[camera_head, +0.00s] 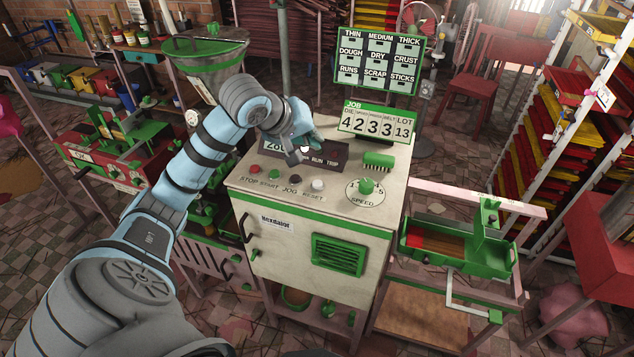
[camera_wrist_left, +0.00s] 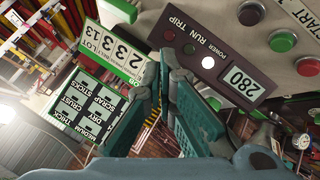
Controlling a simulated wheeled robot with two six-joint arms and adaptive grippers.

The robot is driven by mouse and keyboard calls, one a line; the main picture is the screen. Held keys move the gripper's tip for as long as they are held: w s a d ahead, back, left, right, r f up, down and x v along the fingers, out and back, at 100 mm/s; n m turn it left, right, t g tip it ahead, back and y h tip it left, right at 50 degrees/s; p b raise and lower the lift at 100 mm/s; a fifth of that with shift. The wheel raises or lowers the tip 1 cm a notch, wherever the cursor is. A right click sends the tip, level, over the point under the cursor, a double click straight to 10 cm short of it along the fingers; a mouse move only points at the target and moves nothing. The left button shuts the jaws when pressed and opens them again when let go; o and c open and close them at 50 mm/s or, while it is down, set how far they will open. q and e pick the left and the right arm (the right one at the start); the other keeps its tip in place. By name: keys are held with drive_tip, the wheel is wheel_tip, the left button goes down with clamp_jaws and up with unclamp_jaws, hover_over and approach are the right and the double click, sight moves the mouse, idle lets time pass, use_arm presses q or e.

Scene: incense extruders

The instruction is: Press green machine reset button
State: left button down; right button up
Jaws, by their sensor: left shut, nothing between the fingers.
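The green-trimmed machine (camera_head: 320,230) stands in the middle of the head view, with a cream sloped top. On the top is a row of buttons: red STOP (camera_head: 254,169), green START (camera_head: 274,173), dark JOG (camera_head: 295,180) and the white reset button (camera_head: 318,184). My left gripper (camera_head: 296,158) is above the panel, behind the JOG and reset buttons, and partly covers the dark display panel. In the left wrist view its fingers (camera_wrist_left: 160,75) are together and empty. That view shows the red, green and dark buttons, but not the white one. My right gripper is not in view.
The JOB number board (camera_head: 376,121) stands at the panel's back edge. A green tray (camera_head: 460,250) is at the right.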

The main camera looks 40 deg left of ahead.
sight(314, 181)
use_arm(q)
wheel_tip(314, 181, down, 9)
drive_tip(key=b, duration=0.6)
drive_tip(key=shift+r+b, duration=0.2)
drive_tip(key=shift+b, duration=0.2)
drive_tip(key=shift+r, duration=0.1)
idle(0.6)
drive_tip(key=shift+f+b, duration=0.4)
drive_tip(key=shift+f, duration=0.05)
drive_tip(key=shift+f+b, duration=0.5)
idle(0.5)
drive_tip(key=shift+r, duration=0.15)
drive_tip(key=shift+r+p, duration=0.75)
drive_tip(key=shift+r, duration=0.05)
drive_tip(key=shift+r, duration=0.1)
